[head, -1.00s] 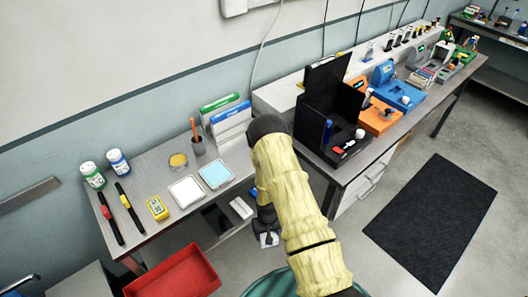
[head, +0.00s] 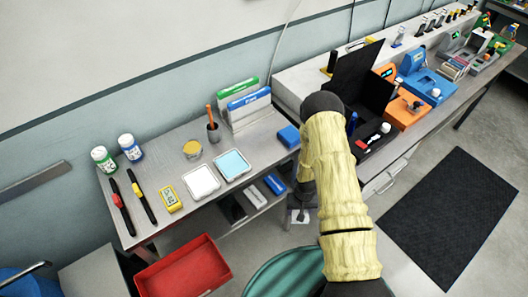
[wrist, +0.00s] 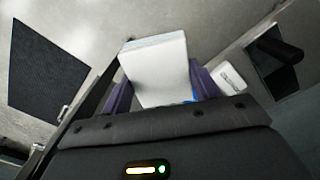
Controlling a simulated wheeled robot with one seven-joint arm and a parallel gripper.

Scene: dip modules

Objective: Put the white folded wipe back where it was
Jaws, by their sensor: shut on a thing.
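The white folded wipe (wrist: 158,72) is a pale, layered block with a bluish edge, held between the two purple fingers of my gripper (wrist: 162,90) in the wrist view. The fingers press on its left and right sides. In the head view my arm covers most of the gripper, and I cannot clearly make out the wipe there. On the left metal table (head: 165,232) lie a white square tray (head: 201,182) and a light-blue square tray (head: 232,165), side by side.
A red bin (head: 185,270) sits in front. A black organizer (head: 375,95) stands on the right bench.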

